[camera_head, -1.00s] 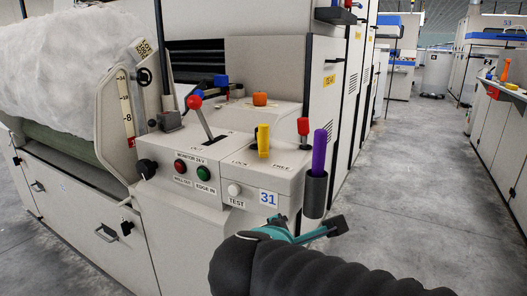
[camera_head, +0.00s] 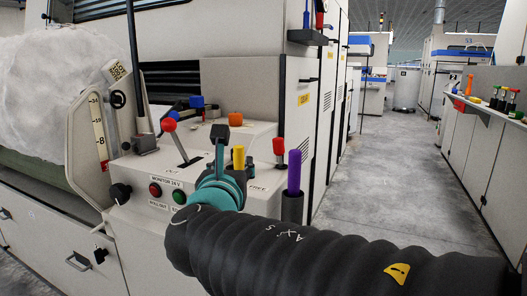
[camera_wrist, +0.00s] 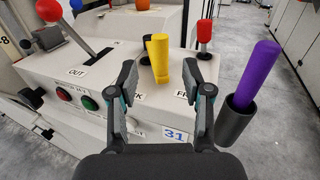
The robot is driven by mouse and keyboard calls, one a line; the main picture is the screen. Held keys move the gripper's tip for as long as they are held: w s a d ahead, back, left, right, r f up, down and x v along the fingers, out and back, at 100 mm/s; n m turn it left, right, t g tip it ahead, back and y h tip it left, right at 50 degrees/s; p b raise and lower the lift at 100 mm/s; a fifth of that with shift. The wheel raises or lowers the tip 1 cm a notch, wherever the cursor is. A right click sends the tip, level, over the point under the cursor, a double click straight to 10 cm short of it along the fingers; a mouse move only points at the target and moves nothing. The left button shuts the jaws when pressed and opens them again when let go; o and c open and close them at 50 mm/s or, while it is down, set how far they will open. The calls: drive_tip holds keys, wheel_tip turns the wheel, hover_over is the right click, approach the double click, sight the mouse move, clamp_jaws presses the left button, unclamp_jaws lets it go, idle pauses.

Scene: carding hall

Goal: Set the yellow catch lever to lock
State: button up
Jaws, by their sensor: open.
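The yellow catch lever (camera_wrist: 160,58) stands on top of the light grey control box, between a label ending in "CK" and a partly hidden label beginning "FR". In the head view the lever (camera_head: 238,157) shows just behind my gripper. My gripper (camera_wrist: 168,78) is open, with one finger on each side of the lever in the wrist picture and nothing between the tips that I can see held. The lever looks a little beyond the fingertips; I cannot tell the exact gap. In the head view my gripper (camera_head: 221,140) partly hides the box front and the labels.
A red-knobbed lever (camera_wrist: 68,30) stands left on the box, a smaller red-topped one (camera_wrist: 204,36) behind right. A purple rod (camera_wrist: 258,72) sits in a dark holder at the right. Red (camera_wrist: 64,94) and green (camera_wrist: 88,102) buttons are on the front. The aisle floor (camera_head: 385,190) is clear.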

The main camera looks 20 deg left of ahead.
sight(238, 154)
drive_tip(key=x, duration=0.8)
drive_tip(key=shift+w+p, duration=0.15)
drive_tip(key=shift+p, duration=0.15)
drive_tip(key=shift+c, duration=0.3)
clamp_jaws()
